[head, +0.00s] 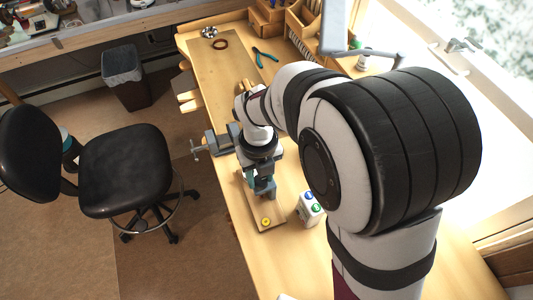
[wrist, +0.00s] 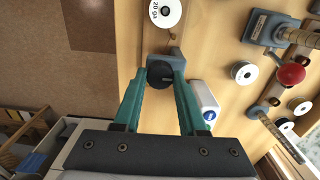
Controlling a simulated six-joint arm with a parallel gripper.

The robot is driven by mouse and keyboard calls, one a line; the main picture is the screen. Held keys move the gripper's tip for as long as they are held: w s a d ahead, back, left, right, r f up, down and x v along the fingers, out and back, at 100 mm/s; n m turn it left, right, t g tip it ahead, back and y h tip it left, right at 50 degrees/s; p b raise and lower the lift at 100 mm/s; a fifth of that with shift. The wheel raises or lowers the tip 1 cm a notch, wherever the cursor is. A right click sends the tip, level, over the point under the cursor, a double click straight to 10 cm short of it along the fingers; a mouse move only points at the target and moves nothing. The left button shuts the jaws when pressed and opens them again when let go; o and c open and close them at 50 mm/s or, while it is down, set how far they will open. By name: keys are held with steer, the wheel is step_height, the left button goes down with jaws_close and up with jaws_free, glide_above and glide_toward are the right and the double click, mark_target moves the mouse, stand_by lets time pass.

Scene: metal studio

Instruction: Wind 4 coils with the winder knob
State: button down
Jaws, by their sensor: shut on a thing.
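In the wrist view, the winder knob (wrist: 160,74) is a dark round knob between the tips of my two teal fingers. A grey block (wrist: 177,55), which looks like part of the winder, shows just beyond it. My gripper (wrist: 162,84) is shut on the knob. In the head view, my gripper (head: 263,192) points down over a small wooden board (head: 250,211) near the bench's left edge. The knob is hidden there behind the gripper. I cannot make out any wound coils in either view.
A white box (head: 310,208) with coloured dots stands right of the gripper. A yellow round piece (head: 266,222) lies on the board's near end. A grey vise (head: 215,143) is clamped at the bench edge. Pliers (head: 264,55) lie farther back. A white spool (wrist: 165,12) shows in the wrist view.

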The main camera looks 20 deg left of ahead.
mark_target(261, 180)
steer(key=shift+m, duration=0.3)
stand_by(0.4)
steer(key=shift+c, duration=2.3)
jaws_free()
step_height(261, 180, up, 16)
steer(key=shift+f, duration=0.1)
